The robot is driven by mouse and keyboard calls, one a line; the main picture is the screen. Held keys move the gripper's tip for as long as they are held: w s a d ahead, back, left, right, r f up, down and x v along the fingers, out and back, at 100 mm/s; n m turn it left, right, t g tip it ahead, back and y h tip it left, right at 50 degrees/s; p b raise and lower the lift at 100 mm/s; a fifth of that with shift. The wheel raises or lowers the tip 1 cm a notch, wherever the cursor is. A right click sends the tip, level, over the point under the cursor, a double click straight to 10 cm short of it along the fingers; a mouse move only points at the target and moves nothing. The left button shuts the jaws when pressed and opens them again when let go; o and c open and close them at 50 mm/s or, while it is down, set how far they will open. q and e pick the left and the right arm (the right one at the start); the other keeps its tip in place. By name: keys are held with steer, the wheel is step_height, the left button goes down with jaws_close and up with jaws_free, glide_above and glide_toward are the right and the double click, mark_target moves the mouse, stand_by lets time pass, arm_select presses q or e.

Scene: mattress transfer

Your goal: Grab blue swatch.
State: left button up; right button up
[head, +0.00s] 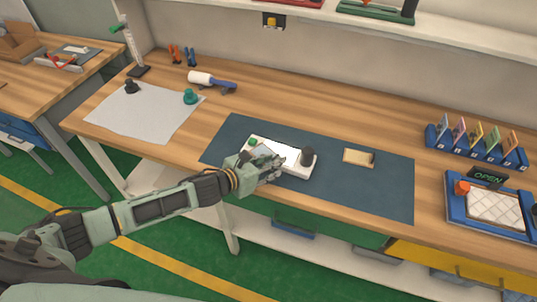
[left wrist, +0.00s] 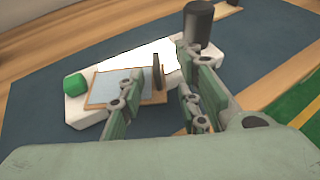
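A light-blue panel in a tan frame (left wrist: 118,87) with a dark upright tab (left wrist: 157,70) lies on the white device in the left wrist view. The white device (head: 294,172) sits on the dark blue mat, with a green button and a black knob. A blue-looking swatch (head: 442,128) stands leftmost in the blue rack at the right. My left gripper (head: 276,166) is over the white device, far from the rack. In the left wrist view its fingers (left wrist: 160,70) are apart, with the tab between them and no clear contact. My right gripper is not visible.
The blue rack (head: 433,142) holds several coloured swatches. A tan block (head: 358,157) with a dark tab lies on the mat (head: 390,194). A blue tray (head: 458,212) is at the right. A grey sheet (head: 145,118) and a lint roller (head: 212,81) lie left.

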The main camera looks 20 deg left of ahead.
arm_select(q)
jaws_close()
steer(key=shift+r, duration=0.1)
stand_by(0.6)
